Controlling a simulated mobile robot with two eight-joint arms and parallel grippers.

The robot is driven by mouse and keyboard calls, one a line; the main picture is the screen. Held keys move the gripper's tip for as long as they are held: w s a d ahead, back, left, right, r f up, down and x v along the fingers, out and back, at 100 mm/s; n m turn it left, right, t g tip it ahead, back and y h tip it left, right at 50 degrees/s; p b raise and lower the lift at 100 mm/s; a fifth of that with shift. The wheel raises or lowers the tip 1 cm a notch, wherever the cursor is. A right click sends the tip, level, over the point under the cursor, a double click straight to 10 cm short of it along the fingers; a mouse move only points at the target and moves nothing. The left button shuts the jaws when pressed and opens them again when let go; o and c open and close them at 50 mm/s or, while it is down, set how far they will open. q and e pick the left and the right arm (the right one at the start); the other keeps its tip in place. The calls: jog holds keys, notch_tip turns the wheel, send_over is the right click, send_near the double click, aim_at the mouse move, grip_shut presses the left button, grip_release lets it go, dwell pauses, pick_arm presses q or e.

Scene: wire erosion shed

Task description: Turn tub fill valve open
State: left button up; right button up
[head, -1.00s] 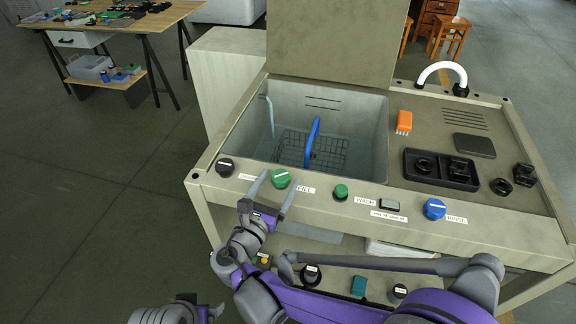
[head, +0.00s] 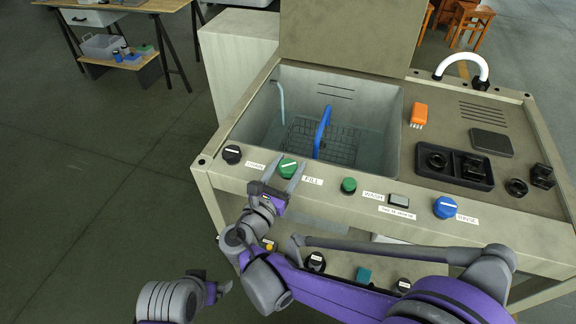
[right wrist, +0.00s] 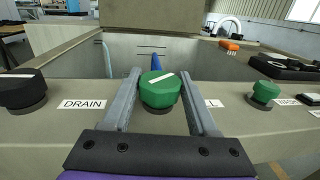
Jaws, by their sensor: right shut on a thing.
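The fill valve is a green knob with a white stripe (head: 288,167) on the tub's front panel, beside the FILL label (head: 312,181). It also shows in the right wrist view (right wrist: 160,92), where its stripe slants up to the right. My right gripper (head: 284,172) has one finger on each side of this knob and is shut on it. In the right wrist view, the fingers partly cover the FILL label. My left arm's end (head: 215,290) shows low at the left, apart from the tub; its finger state is unclear.
A black DRAIN knob (head: 232,154) sits left of the valve. A smaller green knob (head: 348,186) and a blue knob (head: 445,207) sit to the right. Behind is the open tub (head: 270,122) with a blue-handled wire basket (head: 322,132).

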jog(key=shift+n+y, duration=0.3)
jog(key=shift+y, duration=0.1)
jog(key=n+y, duration=0.1)
jog(key=y, duration=0.1)
jog(key=n+t+y, duration=0.1)
jog(key=n+y, duration=0.1)
jog(key=y, duration=0.1)
jog(key=shift+d+t, duration=0.15)
jog(key=shift+t, duration=0.15)
jog(key=shift+n+y+p, duration=0.4)
jog(key=shift+n+y, duration=1)
jog(key=shift+y, duration=0.6)
jog(key=shift+n+y, duration=0.6)
jog(key=shift+y, duration=0.3)
jog(key=o, duration=1.3)
jog(key=shift+o, duration=0.2)
jog(key=v, duration=1)
jog(key=shift+s+r+p, duration=0.2)
jog(key=shift+s+p, duration=0.15)
jog(key=shift+p, duration=0.05)
